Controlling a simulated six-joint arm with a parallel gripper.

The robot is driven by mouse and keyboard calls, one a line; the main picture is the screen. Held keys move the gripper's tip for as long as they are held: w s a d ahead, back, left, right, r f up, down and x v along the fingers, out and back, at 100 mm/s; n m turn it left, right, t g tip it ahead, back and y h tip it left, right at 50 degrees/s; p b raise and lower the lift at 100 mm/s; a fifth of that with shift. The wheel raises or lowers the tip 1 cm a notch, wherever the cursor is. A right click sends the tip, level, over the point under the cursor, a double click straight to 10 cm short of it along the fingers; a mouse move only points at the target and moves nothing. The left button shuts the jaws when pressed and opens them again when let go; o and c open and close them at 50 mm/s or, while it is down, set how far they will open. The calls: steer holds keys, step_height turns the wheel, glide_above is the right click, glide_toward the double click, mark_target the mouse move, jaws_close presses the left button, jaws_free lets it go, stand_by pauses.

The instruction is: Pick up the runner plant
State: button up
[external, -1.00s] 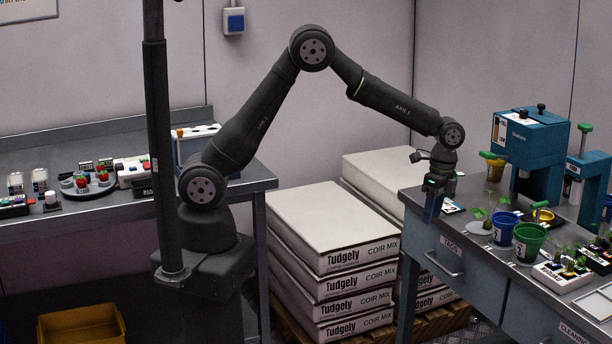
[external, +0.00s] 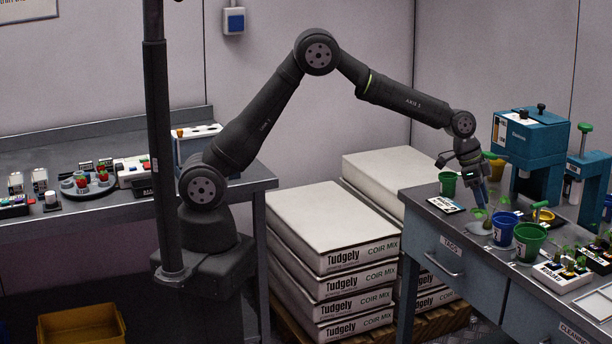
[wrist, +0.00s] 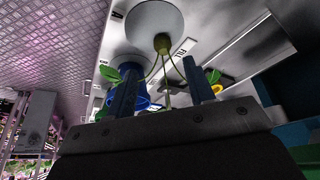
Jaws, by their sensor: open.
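The runner plant, with thin pale stems and green leaves, shows in the wrist view (wrist: 163,46) with its crown over a white saucer (wrist: 150,12). In the external view its leaves (external: 478,214) are small, just above the white saucer (external: 479,229) on the right bench. My gripper (external: 483,202) points down at the plant, close above the saucer. In the wrist view my gripper (wrist: 160,66) is open, with the stems between its two blue fingers and leaves out to both sides. I cannot tell whether a finger touches the plant.
A blue pot (external: 504,232) and a green pot (external: 529,243) stand close to the right of the saucer. A smaller green pot (external: 447,184) and a flat card (external: 445,205) are at left. A teal machine (external: 533,148) stands behind. Planted trays (external: 562,274) lie in front.

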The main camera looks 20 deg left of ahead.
mark_target(489, 221)
steer(key=shift+w+x, duration=0.1)
steer(key=shift+x, duration=1.35)
steer(key=shift+w+x, duration=0.15)
steer(key=shift+x, duration=1.35)
steer(key=shift+c, duration=0.4)
steer(key=c, duration=1)
